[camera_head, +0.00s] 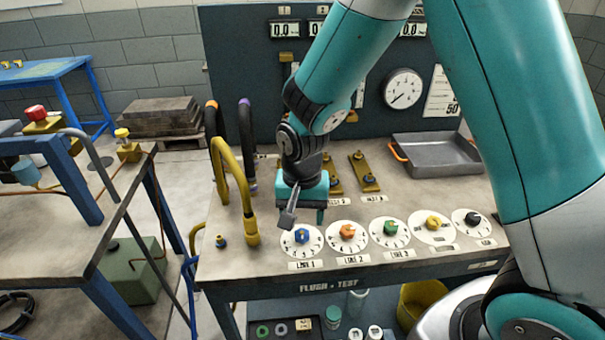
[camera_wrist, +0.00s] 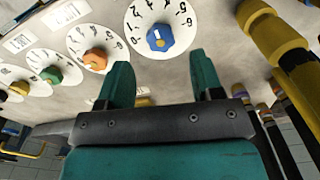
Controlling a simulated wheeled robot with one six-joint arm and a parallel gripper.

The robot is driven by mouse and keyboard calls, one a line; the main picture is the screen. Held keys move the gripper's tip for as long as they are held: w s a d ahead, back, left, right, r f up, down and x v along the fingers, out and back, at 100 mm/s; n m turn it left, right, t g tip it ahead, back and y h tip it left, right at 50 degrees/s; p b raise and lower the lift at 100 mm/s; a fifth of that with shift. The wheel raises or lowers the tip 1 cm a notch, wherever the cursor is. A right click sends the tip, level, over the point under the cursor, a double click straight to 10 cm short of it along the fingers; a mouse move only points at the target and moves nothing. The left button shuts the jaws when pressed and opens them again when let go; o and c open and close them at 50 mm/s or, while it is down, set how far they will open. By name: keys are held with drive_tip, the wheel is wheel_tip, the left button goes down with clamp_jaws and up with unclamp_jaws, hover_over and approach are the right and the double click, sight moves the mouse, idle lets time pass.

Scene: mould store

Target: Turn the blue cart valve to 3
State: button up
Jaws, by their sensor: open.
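The blue valve knob (camera_head: 302,236) sits on a white numbered dial (camera_head: 302,250) at the left end of a row of dials on the cart's front edge. The plate below it appears to read LINE 1. In the wrist view the blue knob (camera_wrist: 160,38) is upside down, with a pale mark on it; I cannot tell exactly which number it points to. My gripper (camera_head: 304,214) is open and empty, just behind and above the blue knob. Its two fingers (camera_wrist: 163,82) are apart from the knob in the wrist view.
Orange (camera_head: 347,231), green (camera_head: 391,228), yellow (camera_head: 433,222) and black (camera_head: 473,218) knobs continue the row rightward. A yellow bent pipe (camera_head: 250,190) stands close left of my gripper. A grey tray (camera_head: 437,152) lies at the back right.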

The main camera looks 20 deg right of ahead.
sight(303, 234)
wheel_tip(303, 234, up, 12)
idle(0.3)
drive_tip(key=shift+r, duration=0.15)
